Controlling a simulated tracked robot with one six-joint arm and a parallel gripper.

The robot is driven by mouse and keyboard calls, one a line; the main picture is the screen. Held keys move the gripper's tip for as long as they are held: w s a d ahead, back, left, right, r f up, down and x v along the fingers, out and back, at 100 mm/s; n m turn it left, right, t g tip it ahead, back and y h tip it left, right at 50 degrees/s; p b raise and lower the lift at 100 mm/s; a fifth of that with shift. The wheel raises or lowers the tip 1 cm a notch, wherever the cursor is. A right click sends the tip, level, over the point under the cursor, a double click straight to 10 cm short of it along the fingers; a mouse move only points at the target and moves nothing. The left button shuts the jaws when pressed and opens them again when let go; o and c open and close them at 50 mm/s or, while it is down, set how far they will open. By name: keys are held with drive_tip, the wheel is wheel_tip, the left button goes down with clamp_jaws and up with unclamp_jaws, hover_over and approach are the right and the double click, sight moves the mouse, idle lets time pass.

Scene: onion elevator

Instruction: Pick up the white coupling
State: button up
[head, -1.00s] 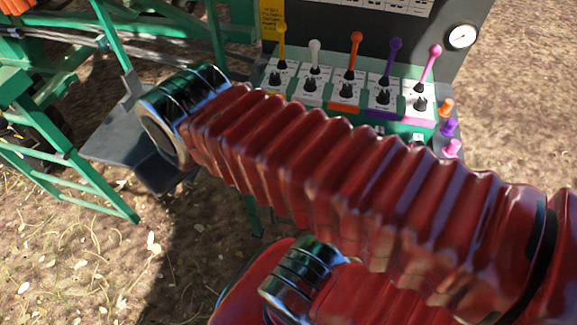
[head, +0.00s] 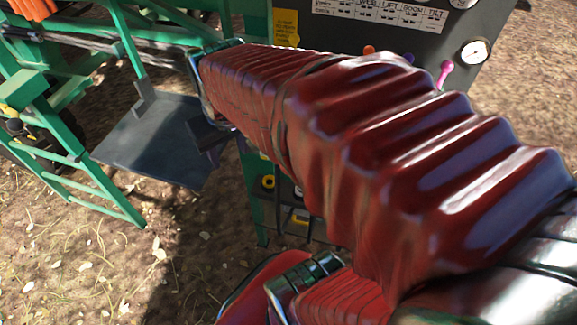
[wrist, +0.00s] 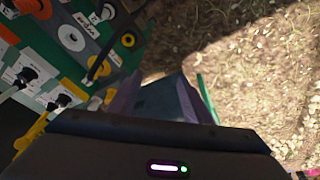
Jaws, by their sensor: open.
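A yellow-ringed fitting (wrist: 128,40) and a dark hose (wrist: 100,62) are beside the white fitting. The control console (head: 345,35) with a gauge (head: 475,51) stands behind my arm. A dark plate (head: 150,140) and green frame (head: 75,155) are left. Straw-covered ground lies open at right.

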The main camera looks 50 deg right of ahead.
drive_tip(key=s+d+f+m+g, duration=0.1)
drive_tip(key=s+d+f+m, duration=0.1)
drive_tip(key=d+f, duration=0.3)
drive_tip(key=s+d+f+m+g+y, duration=0.1)
drive_tip(key=s+d+f, duration=0.3)
drive_tip(key=d, duration=0.9)
wheel_tip(320, 180, down, 2)
drive_tip(key=shift+d+f+m+g, duration=0.2)
drive_tip(key=shift+m+g, duration=0.3)
drive_tip(key=shift+m, duration=0.2)
wheel_tip(320, 180, down, 8)
drive_tip(key=shift+r, duration=0.1)
drive_tip(key=shift+f, duration=0.35)
drive_tip(key=shift+f, duration=0.1)
drive_tip(key=shift+d+f, duration=0.15)
drive_tip(key=shift+f, duration=1.1)
drive_tip(key=shift+d+f, duration=0.1)
drive_tip(key=shift+f, duration=1.15)
